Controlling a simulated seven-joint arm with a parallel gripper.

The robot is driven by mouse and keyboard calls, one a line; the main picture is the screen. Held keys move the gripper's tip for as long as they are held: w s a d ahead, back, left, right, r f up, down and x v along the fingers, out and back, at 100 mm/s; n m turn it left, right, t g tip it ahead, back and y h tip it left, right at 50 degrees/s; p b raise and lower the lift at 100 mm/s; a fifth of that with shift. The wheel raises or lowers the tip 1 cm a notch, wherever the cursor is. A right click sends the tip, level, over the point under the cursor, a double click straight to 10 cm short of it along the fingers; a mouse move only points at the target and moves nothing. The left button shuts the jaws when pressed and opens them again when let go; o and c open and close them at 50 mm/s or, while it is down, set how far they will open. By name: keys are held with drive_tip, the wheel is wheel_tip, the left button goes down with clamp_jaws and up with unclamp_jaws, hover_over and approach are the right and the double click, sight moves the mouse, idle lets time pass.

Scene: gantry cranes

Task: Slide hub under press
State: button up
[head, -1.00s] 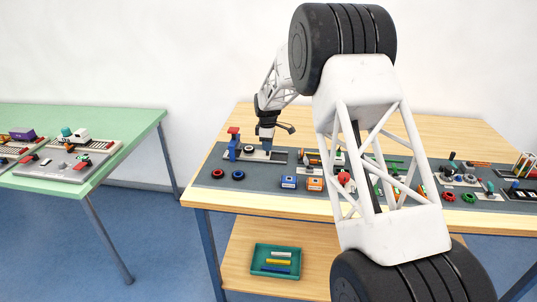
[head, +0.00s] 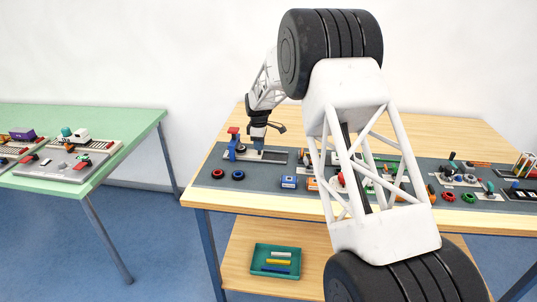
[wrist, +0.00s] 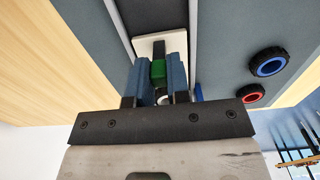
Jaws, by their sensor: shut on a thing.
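The press (head: 234,143) is a blue upright with a red top, at the left end of the grey mat. The small pale hub (head: 241,149) shows close beside the press. In the wrist view a pale round part, likely the hub (wrist: 162,100), shows partly between the fingers. My gripper (head: 258,146) is down at the track right of the press. In the wrist view my gripper (wrist: 159,76) is shut on a green block (wrist: 158,70), with a blue finger on each side. A white plate (wrist: 150,46) with a dark strip lies under the block. The hub's exact seating is hidden.
The track (head: 275,156) runs right from the press. A red-centred wheel (head: 218,174) and a blue-centred wheel (head: 238,174) lie in front. A blue block (head: 289,182) lies further right. More parts crowd the mat's right side; the wood behind is clear.

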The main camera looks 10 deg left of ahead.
drive_tip(key=shift+a, duration=1.25)
drive_tip(key=o, duration=0.8)
drive_tip(key=shift+r, duration=0.1)
wheel_tip(320, 180, up, 7)
drive_tip(key=shift+d, duration=0.1)
idle(0.3)
